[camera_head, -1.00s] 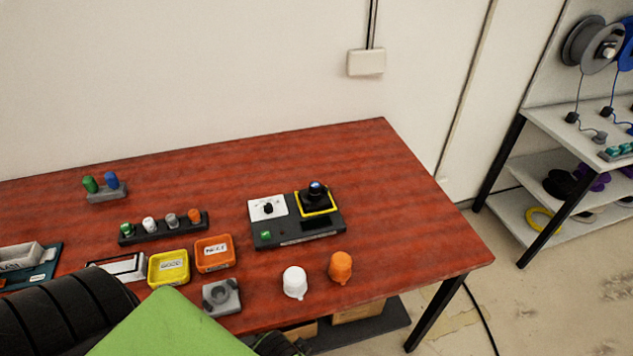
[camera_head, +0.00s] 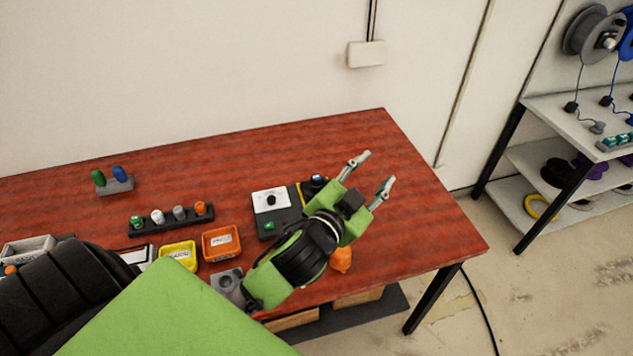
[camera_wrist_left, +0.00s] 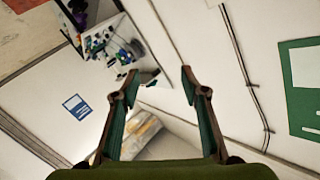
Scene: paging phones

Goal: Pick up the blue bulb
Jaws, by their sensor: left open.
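A blue bulb (camera_head: 119,173) stands beside a green bulb (camera_head: 98,177) in a small grey holder (camera_head: 116,187) at the table's back left. A second blue-topped piece (camera_head: 318,181) sits on the black device at the table's centre, partly behind my arm. My left gripper (camera_head: 374,172) is open and empty above the table's right part, well to the right of the grey holder. In the left wrist view its open fingers (camera_wrist_left: 159,76) have nothing between them; no blue bulb can be made out there. My right gripper is not in view.
A black rack (camera_head: 172,221) holds several small bulbs. Yellow (camera_head: 178,254) and orange (camera_head: 221,242) trays sit in front of it. My arm partly covers the black device and an orange cap (camera_head: 341,260). The table's back middle is clear; a shelf (camera_head: 560,125) stands at right.

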